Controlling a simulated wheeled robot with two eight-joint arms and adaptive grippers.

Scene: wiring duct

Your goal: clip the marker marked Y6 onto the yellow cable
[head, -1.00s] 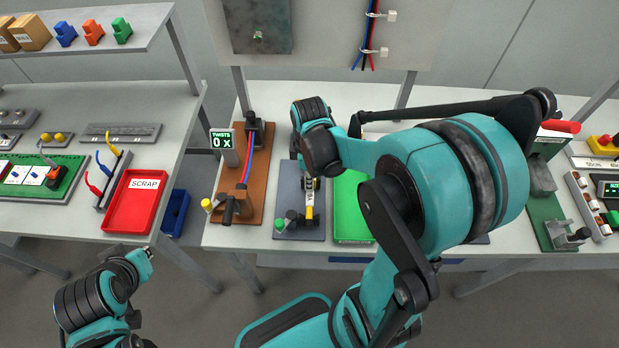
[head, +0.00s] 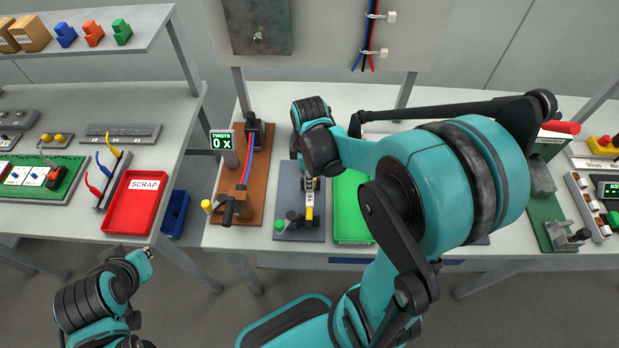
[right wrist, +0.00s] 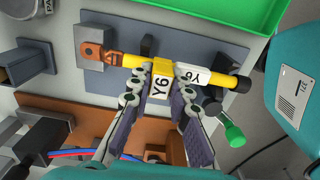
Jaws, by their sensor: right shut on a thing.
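The yellow cable (right wrist: 217,80) lies across the right wrist view, with a copper lug at its left end and a black right end. In the head view a short yellow stretch of it (head: 309,213) shows below my right gripper.
The cable rests over a blue-grey fixture plate (head: 285,190) with a green-knobbed clamp (right wrist: 233,134). A green tray (head: 352,215) is right of it. A brown board (head: 257,190) with red and blue wires is left. A red scrap tray (head: 135,208) is on the left bench.

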